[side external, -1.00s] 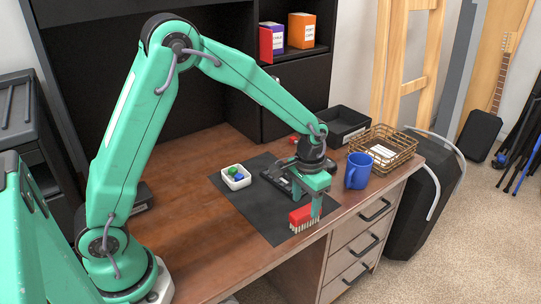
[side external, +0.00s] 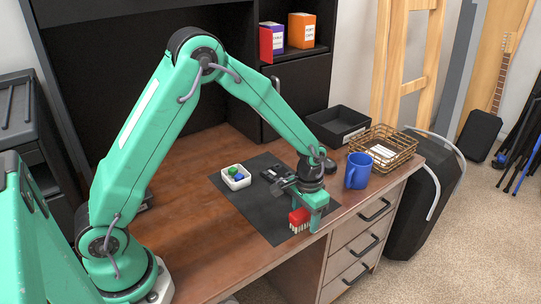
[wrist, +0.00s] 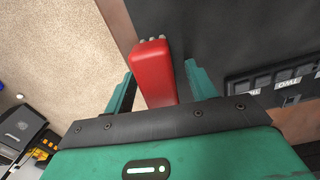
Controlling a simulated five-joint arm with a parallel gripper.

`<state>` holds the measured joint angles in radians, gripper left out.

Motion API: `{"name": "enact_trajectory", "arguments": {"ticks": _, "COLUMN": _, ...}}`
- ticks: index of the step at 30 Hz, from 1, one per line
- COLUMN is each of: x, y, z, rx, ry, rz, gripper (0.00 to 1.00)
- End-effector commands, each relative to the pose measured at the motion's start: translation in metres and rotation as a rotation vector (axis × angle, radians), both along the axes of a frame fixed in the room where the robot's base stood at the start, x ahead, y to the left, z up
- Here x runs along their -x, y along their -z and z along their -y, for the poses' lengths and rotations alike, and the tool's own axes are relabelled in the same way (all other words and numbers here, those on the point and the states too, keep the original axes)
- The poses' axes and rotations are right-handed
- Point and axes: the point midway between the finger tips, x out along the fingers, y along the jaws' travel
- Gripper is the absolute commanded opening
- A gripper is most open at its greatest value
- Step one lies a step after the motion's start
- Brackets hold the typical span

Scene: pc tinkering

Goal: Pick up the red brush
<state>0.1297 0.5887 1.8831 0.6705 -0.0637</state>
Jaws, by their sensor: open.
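The red brush (side external: 299,215) stands on its pale bristles near the front edge of the dark mat (side external: 255,212). My gripper (side external: 312,218) is down at the brush and covers part of it in the side view. In the wrist view, my open gripper (wrist: 162,92) has one finger on each side of the red brush block (wrist: 157,75). A gap shows between the block and each finger, so I see no grip on it. The brush's far end shows grey bristle tips at its edge.
A white tray (side external: 226,183) with small coloured blocks and a dark device (side external: 268,175) lie behind the brush. A blue mug (side external: 357,171) stands to the right, near a wire basket (side external: 409,147) and a black bin (side external: 335,131). The desk's front edge is close by.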

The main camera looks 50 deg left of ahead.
Motion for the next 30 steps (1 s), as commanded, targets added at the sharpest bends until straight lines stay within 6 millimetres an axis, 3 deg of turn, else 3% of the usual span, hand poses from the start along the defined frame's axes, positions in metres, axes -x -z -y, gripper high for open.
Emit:
{"name": "enact_trajectory", "arguments": {"ticks": 12, "x": 0.0, "y": -0.0004, "z": 0.0, "rx": 0.0, "ry": 0.0, "rz": 0.0, "gripper": 0.56}}
{"name": "enact_trajectory", "arguments": {"ticks": 20, "x": 0.0, "y": -0.0004, "z": 0.0001, "rx": 0.0, "ry": 0.0, "rz": 0.0, "gripper": 0.08}}
{"name": "enact_trajectory", "arguments": {"ticks": 30, "x": -0.0003, "y": -0.0024, "z": 0.0001, "rx": 0.0, "ry": 0.0, "rz": 0.001, "gripper": 0.08}}
